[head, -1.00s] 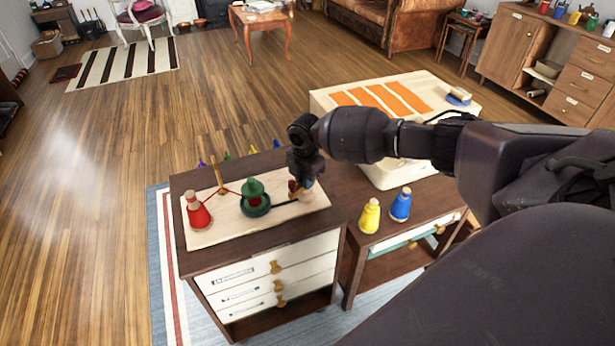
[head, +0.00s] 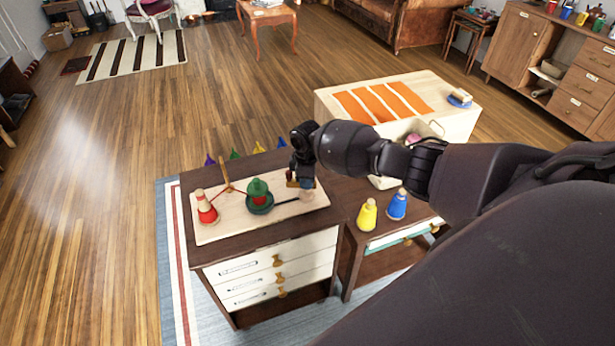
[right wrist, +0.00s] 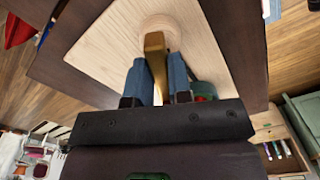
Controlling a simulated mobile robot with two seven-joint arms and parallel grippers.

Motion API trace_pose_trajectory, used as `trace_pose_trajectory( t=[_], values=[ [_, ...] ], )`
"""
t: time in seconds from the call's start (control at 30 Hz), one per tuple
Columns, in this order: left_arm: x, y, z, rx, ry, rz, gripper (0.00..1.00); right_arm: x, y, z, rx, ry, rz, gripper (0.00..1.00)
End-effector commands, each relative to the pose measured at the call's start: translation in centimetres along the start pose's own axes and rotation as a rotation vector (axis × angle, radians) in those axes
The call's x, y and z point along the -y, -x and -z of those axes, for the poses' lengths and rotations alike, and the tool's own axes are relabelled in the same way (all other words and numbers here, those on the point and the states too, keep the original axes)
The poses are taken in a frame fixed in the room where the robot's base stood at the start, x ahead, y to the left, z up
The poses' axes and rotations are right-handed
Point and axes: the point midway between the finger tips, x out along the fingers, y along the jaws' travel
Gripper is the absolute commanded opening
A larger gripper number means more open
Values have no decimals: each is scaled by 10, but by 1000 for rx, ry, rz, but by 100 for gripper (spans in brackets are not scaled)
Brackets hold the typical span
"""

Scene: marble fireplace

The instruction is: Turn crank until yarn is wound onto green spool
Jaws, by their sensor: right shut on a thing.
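The green spool (head: 258,187) stands upright on a pale wooden board, with a band of red yarn around its middle. A red yarn cone (head: 207,213) stands to its left. A red strand runs by a thin wooden post (head: 222,172) between them. A dark bar (head: 286,201) runs from the spool's base to a round wooden crank piece (head: 306,195) at the board's right. My right gripper (head: 302,181) is there, shut on the golden crank handle (right wrist: 155,55), which shows between its blue fingers (right wrist: 157,88) in the right wrist view. My left gripper is out of view.
The board (head: 222,232) lies on a dark-topped drawer cabinet (head: 245,249). Small coloured cones (head: 257,148) line its far edge. Yellow (head: 367,216) and blue (head: 397,206) cones stand at the right. A pale chest with orange stripes (head: 385,100) is behind.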

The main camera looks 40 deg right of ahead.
Motion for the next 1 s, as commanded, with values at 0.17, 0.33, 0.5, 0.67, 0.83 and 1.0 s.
trace_pose_trajectory(
  t=[0.17, 0.33, 0.5, 0.67, 0.83, 1.0],
  values=[
    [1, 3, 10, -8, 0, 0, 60, 0, 2, -1, 1, -89, 1, 0],
    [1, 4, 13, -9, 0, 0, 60, 0, 0, -1, 3, -138, 0, 0],
    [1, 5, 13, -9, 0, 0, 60, 0, 0, -1, 2, -160, 0, 0],
    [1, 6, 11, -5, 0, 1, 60, 0, 0, -1, 2, -163, 0, 0],
    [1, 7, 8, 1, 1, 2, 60, 0, 0, -1, 2, -162, 0, 0],
    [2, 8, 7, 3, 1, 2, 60, 0, 0, -1, 2, -162, 0, 37]
  ],
)
